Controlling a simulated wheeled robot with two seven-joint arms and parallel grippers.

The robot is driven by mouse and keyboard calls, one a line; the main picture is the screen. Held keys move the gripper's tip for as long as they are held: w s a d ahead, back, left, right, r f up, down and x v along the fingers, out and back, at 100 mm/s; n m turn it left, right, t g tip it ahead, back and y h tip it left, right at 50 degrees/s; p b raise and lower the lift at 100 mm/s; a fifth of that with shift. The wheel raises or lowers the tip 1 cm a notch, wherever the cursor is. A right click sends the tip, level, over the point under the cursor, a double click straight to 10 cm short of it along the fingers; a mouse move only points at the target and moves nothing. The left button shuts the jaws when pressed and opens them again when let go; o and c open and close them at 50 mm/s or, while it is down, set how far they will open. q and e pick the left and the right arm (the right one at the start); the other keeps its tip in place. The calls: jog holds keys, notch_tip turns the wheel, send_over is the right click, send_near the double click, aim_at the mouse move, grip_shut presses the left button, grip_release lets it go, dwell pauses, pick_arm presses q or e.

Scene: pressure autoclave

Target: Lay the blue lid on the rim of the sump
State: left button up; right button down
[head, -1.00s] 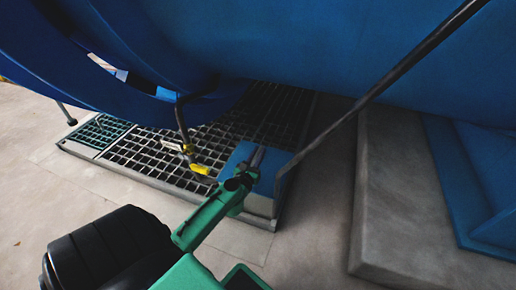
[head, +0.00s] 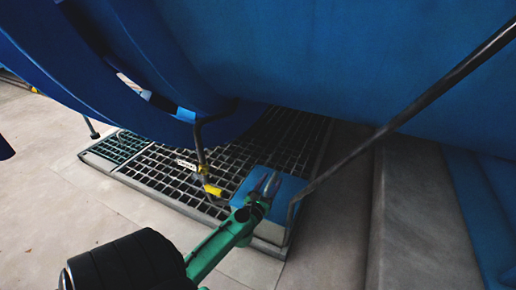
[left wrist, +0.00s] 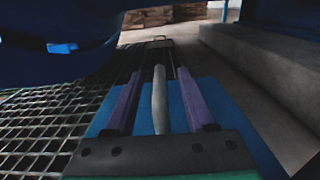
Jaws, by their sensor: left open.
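The blue lid (head: 292,187) lies flat at the near right corner of the grating, above a grey rim (head: 268,246). Whether it touches that rim all round I cannot tell. In the left wrist view the lid (left wrist: 238,118) lies below my fingers, with a pale bar-like handle (left wrist: 159,100) along it. My left gripper (head: 268,182) is over the lid. In the left wrist view its two purple fingers (left wrist: 159,75) stand apart, one on each side of the handle, with visible gaps. The sump opening is hidden. My right gripper is not in view.
A metal grating (head: 165,168) covers the floor left of the lid. A bent pipe with a yellow handle (head: 212,190) stands over it. A thin dark rod (head: 400,115) passes just right of the lid. The large blue vessel (head: 330,60) hangs overhead. A concrete plinth (head: 415,220) lies right.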

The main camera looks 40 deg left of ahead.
pick_arm(q)
jog(key=b+v, duration=0.2)
jog(key=v, duration=1.1)
jog(key=shift+b, duration=0.35)
jog(key=shift+w, duration=0.1)
